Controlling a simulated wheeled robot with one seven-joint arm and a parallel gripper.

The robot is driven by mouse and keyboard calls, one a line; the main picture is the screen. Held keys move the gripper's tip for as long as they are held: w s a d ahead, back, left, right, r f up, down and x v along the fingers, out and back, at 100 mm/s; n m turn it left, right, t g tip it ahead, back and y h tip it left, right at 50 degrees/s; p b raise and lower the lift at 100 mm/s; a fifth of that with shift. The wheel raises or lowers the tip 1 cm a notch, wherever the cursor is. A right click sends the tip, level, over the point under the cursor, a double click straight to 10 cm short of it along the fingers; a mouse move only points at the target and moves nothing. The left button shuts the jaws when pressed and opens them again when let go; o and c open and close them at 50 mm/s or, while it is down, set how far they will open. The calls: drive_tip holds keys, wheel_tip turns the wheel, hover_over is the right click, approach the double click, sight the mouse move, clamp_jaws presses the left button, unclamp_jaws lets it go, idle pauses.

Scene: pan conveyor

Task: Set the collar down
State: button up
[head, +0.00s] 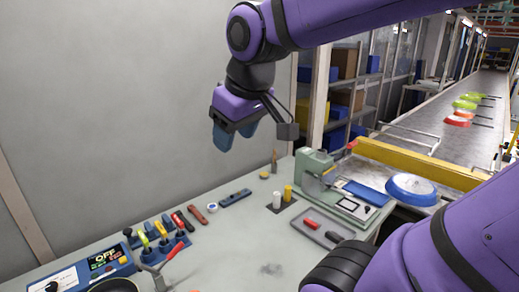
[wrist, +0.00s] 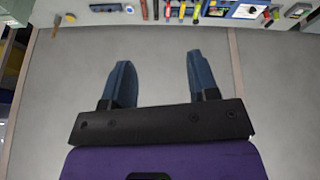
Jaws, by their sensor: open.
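My gripper (head: 236,138) is raised above the back of the bench, in front of the grey wall, with its blue fingers pointing down. In the wrist view my gripper (wrist: 159,62) has its two blue fingers spread wide with nothing between them. No collar is in the jaws. A small white and blue round piece (head: 212,208) lies on the bench (head: 235,245); it may be the collar, but it is too small to tell.
A rack of coloured-handled tools (head: 160,240) and a blue box reading OFF (head: 85,270) stand at left. A green machine (head: 318,172), a grey tray (head: 322,230) and white and yellow cylinders (head: 277,200) are right. A conveyor (head: 425,140) carries coloured pans beyond a yellow bar (head: 420,163).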

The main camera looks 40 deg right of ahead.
drive_tip(key=s+f+m, duration=0.1)
drive_tip(key=s+m, duration=0.1)
drive_tip(key=s, duration=0.4)
drive_tip(key=shift+d+f+t, duration=0.2)
drive_tip(key=shift+f+t, duration=0.05)
drive_tip(key=shift+t, duration=0.05)
